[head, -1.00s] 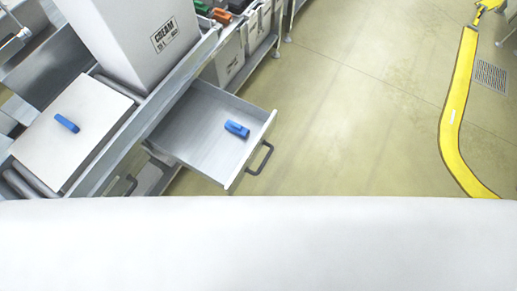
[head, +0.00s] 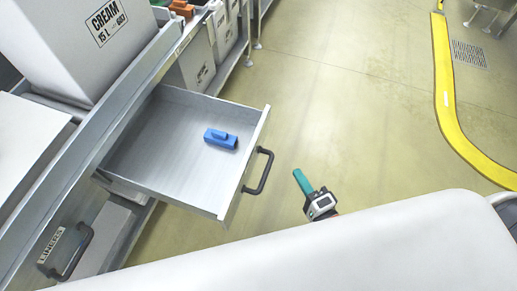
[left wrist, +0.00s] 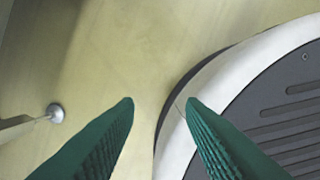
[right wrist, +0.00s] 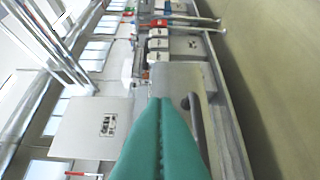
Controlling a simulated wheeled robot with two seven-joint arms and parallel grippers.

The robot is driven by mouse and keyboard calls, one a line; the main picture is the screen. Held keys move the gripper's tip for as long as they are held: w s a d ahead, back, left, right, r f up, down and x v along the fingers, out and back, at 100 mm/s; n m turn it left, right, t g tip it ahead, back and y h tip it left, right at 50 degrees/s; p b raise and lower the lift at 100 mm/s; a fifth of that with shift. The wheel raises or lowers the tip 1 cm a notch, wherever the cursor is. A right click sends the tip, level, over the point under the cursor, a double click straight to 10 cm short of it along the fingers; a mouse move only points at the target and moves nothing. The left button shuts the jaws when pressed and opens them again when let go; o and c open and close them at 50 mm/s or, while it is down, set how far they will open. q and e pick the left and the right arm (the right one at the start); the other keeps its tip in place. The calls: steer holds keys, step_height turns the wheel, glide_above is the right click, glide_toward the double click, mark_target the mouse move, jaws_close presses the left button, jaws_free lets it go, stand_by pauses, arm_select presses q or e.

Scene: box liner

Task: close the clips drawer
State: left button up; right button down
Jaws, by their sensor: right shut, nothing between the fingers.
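The clips drawer (head: 180,150) stands pulled out from the grey bench in the head view. One blue clip (head: 220,139) lies inside it, and a dark handle (head: 258,170) is on its front. My right gripper (head: 298,172) is shut and empty, out in front of the drawer, to the right of the handle with a gap between. In the right wrist view its green fingers (right wrist: 160,105) are together, with the drawer's dark handle (right wrist: 196,118) just beyond. My left gripper (left wrist: 160,102) shows only in the left wrist view, its fingers apart and empty above the floor and part of my base.
A closed drawer labelled LINERS (head: 52,245) with a dark handle is at the lower left. A large CREAM box (head: 75,45) stands on the bench. Bins (head: 198,65) line the shelf behind. The floor right of the drawer is clear, with a yellow stripe (head: 445,90) farther off.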

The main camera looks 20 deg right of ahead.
glide_toward(261, 131)
steer(key=w+d, duration=0.2)
steer(key=w, duration=0.2)
steer(key=shift+w+a+f+p, duration=0.15)
steer(key=shift+w+a, duration=0.15)
steer(key=shift+a, duration=0.2)
steer(key=shift+w+a+p, duration=0.15)
steer(key=shift+w+a, duration=0.15)
steer(key=shift+a, duration=0.2)
steer(key=shift+w+a, duration=0.3)
steer(key=shift+a, duration=0.2)
arm_select(q)
steer(key=shift+s+a+f, duration=0.15)
steer(key=shift+s+f, duration=0.35)
arm_select(e)
steer(key=shift+w, duration=0.1)
